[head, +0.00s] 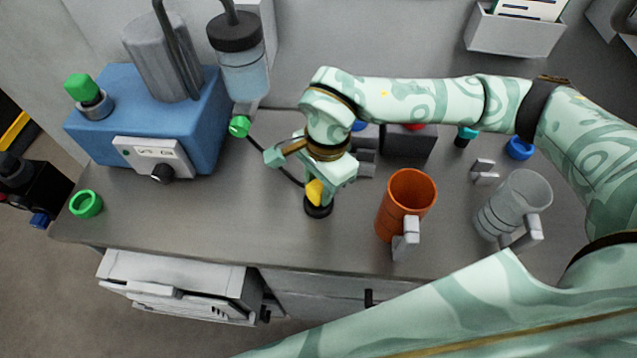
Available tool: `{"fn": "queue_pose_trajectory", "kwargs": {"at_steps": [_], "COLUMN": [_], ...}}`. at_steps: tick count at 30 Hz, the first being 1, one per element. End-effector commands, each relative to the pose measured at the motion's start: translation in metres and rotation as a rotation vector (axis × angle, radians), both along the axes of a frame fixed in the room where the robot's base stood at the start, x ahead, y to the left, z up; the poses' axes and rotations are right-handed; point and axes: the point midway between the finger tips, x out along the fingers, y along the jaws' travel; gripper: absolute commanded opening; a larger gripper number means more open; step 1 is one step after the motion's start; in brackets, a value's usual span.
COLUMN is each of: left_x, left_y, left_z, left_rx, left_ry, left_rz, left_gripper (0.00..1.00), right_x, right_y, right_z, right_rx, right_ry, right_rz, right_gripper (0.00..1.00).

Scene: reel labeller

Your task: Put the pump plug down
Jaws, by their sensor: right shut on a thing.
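My right gripper (316,186) reaches down over the middle of the counter and is shut on the pump plug (315,193), a small yellow piece. A dark round piece (318,209) shows directly below the yellow; I cannot tell whether it is part of the plug or rests on the counter. A dark cable (289,176) runs from the gripper toward the blue pump (205,130). The gripper hides part of the plug. My left gripper is not in view.
An orange mug (398,190) and a clear mug (505,208) stand right of the gripper. Dark grey boxes (408,147) stand behind it. A green ring (86,204) lies at the left edge. The counter (220,215) is clear left of the gripper.

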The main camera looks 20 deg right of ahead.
Motion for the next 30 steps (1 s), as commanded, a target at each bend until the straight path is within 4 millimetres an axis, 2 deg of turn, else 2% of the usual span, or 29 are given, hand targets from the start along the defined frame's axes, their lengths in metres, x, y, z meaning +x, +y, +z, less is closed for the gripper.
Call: {"fn": "queue_pose_trajectory", "kwargs": {"at_steps": [9, 10, 12, 20, 23, 26, 30], "left_x": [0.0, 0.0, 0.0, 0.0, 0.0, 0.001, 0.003], "left_y": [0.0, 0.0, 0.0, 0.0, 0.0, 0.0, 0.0], "left_z": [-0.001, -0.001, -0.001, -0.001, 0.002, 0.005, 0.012], "left_rx": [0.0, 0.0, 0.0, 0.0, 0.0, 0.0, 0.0], "left_ry": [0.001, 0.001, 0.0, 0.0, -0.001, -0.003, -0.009], "left_rz": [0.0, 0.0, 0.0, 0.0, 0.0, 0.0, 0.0], "left_gripper": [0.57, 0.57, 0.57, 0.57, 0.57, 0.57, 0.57], "right_x": [0.0, 0.0, 0.0, 0.0, 0.001, 0.002, 0.003], "right_y": [0.0, 0.0, 0.0, 0.0, 0.0, -0.002, -0.006], "right_z": [-0.002, -0.003, -0.002, -0.002, 0.004, 0.02, 0.054], "right_rx": [0.001, 0.001, 0.001, 0.001, 0.001, 0.001, 0.001], "right_ry": [-0.002, -0.002, -0.002, -0.002, -0.004, -0.006, -0.008], "right_rz": [0.001, 0.001, 0.0, 0.0, 0.0, 0.0, 0.0], "right_gripper": [0.05, 0.35, 0.54, 0.54, 0.54, 0.54, 0.54]}}
